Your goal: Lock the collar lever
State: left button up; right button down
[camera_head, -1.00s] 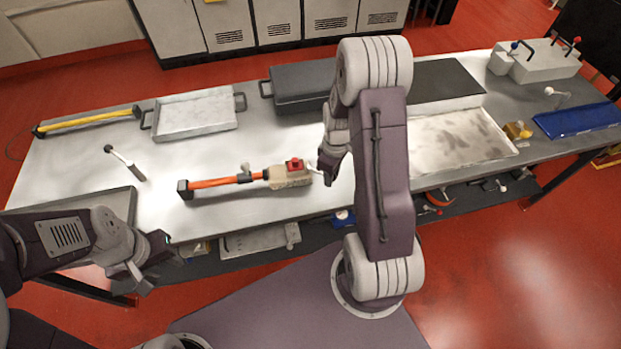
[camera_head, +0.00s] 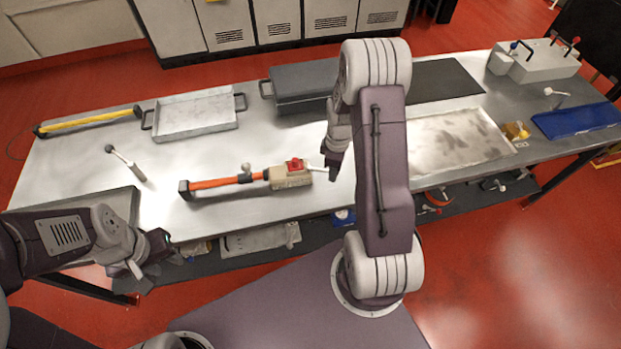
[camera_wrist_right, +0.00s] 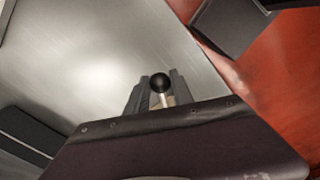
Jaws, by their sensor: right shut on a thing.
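A tool with an orange shaft (camera_head: 213,183) lies on the grey table. At its right end is a beige block (camera_head: 290,179) with a red part (camera_head: 294,164) on top. A pale lever (camera_head: 316,168) sticks out from the block toward the right. My right gripper (camera_head: 333,176) is at the lever's free end. In the right wrist view, a black ball knob (camera_wrist_right: 159,82) on a pale stem sits between the fingers, which are shut on it. The right arm hides part of the table behind it. My left gripper (camera_head: 150,268) hangs off the table's front left edge, away from the tool; its jaw opening is unclear.
A grey tray (camera_head: 158,134) and a yellow-handled bar (camera_head: 88,121) lie at the back left. A pale tray (camera_head: 505,150) and a blue mat (camera_head: 575,122) are at the right. The table in front of the tool is clear.

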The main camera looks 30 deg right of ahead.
jog(key=shift+w+d+n, duration=0.45)
jog(key=shift+w+n, duration=0.05)
jog(key=shift+n, duration=0.4)
jog(key=shift+w+d+n+p, duration=0.3)
jog(key=shift+w+n, duration=0.1)
jog(key=shift+n, duration=0.3)
jog(key=c, duration=1.2)
grip_release()
jog(key=shift+o, duration=0.2)
jog(key=shift+r, duration=0.1)
notch_tip(320, 180, up, 7)
jog(key=p, duration=0.6)
